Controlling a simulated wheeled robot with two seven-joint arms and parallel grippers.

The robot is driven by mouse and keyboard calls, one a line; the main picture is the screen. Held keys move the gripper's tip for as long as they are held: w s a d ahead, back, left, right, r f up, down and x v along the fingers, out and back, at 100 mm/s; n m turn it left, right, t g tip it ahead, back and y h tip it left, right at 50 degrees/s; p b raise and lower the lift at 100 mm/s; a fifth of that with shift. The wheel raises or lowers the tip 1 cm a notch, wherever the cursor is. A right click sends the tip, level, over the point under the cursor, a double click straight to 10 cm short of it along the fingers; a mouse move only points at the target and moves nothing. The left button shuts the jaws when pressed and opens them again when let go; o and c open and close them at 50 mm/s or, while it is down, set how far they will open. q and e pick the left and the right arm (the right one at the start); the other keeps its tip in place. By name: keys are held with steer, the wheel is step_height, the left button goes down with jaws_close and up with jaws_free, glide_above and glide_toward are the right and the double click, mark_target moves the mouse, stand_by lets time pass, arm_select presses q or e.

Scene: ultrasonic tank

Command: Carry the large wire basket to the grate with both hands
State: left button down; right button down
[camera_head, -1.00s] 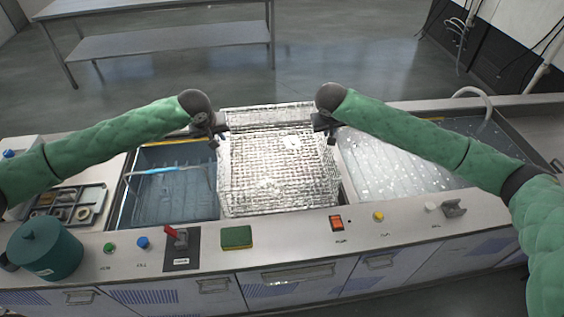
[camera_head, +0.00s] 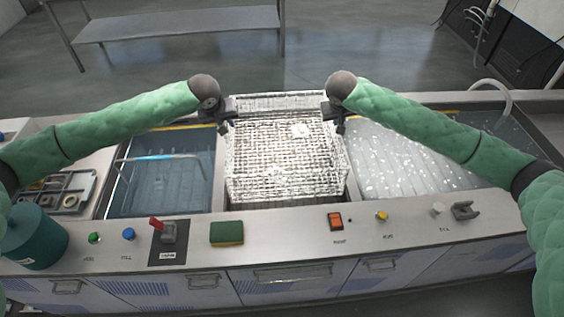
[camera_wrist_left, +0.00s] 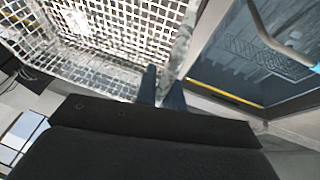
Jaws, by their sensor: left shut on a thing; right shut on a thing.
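The large wire basket (camera_head: 283,160) is a shiny metal mesh box in the middle of the bench, between the two basins. It also shows at the top of the left wrist view (camera_wrist_left: 125,28). My left gripper (camera_head: 224,124) is shut on the basket's left side near the back; its fingers (camera_wrist_left: 162,92) are at the basket's rim in the wrist view. My right gripper (camera_head: 337,122) is shut on the basket's right side near the back. The grate is not distinguishable beneath the basket. I cannot tell whether the basket touches the surface below.
A water basin (camera_head: 160,185) with a blue-tipped hose lies left of the basket. A second basin (camera_head: 400,165) with bright water lies right. The front ledge holds a green sponge (camera_head: 227,233), a red lever (camera_head: 157,224) and buttons. A teal pot (camera_head: 36,238) stands front left.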

mark_target(229, 133)
arm_select(q)
steer(key=shift+w+a+f, duration=0.1)
arm_select(e)
steer(key=shift+w+d, duration=0.1)
steer(key=shift+d, duration=0.05)
